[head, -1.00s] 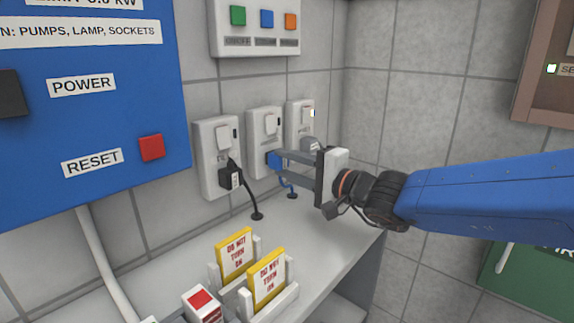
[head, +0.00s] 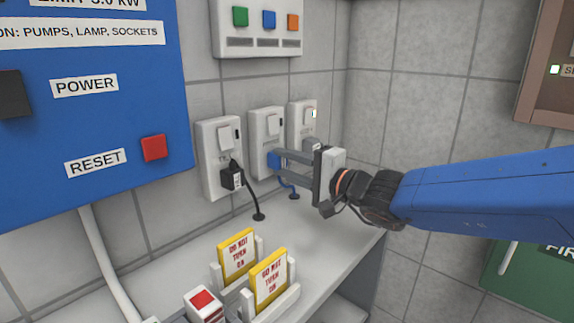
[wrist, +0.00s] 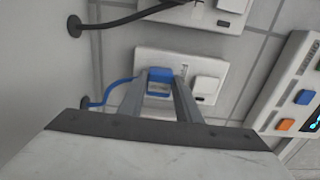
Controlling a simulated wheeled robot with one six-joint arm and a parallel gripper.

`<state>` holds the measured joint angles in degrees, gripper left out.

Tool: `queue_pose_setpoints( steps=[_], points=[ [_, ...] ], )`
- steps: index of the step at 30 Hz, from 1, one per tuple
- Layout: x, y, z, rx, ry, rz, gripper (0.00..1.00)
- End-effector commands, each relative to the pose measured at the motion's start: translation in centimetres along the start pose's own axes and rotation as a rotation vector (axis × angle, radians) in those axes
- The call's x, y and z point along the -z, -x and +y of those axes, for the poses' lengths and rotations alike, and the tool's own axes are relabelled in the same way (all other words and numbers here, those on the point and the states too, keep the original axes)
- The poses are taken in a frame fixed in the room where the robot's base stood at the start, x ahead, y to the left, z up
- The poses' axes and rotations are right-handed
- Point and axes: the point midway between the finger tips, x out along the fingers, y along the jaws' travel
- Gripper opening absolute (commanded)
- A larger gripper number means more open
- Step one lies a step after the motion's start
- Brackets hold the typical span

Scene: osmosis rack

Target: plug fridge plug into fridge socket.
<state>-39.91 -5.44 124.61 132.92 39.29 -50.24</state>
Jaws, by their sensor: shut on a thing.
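A blue plug (head: 274,160) on a blue cord (wrist: 122,79), likely the fridge plug, is at the lower part of the middle wall socket (head: 267,128). My gripper (head: 280,159) is shut on this plug, its two grey fingers reaching in from the right. In the wrist view the plug (wrist: 160,74) lies between the fingertips, against or very close to the socket plate (wrist: 205,69). I cannot tell whether it is fully seated. The socket's label is not readable, and the fingers partly hide the plug.
The left socket (head: 210,140) holds a black plug (head: 231,177) on a black cord. The right socket (head: 294,115) is partly behind my gripper, with a grey plug (head: 312,144). Two yellow-framed "do not turn on" signs (head: 237,255) stand on the grey counter (head: 322,232).

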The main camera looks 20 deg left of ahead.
Motion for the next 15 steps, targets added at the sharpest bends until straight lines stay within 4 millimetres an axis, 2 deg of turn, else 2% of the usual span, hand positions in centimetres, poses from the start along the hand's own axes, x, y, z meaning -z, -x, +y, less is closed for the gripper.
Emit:
queue_pose_setpoints(
  steps=[1,2,3,4,15],
  points=[
    [-0.01,-0.09,-0.01,0.0,0.0,0.0,0.11],
    [-0.01,-0.06,-0.02,0.0,0.0,0.0,0.38],
    [0.0,-0.05,-0.01,0.0,0.0,0.0,0.47],
    [0.0,-0.05,-0.01,0.0,0.0,0.0,0.53],
    [0.04,0.34,-0.02,0.0,0.0,0.001,0.53]
  ],
)
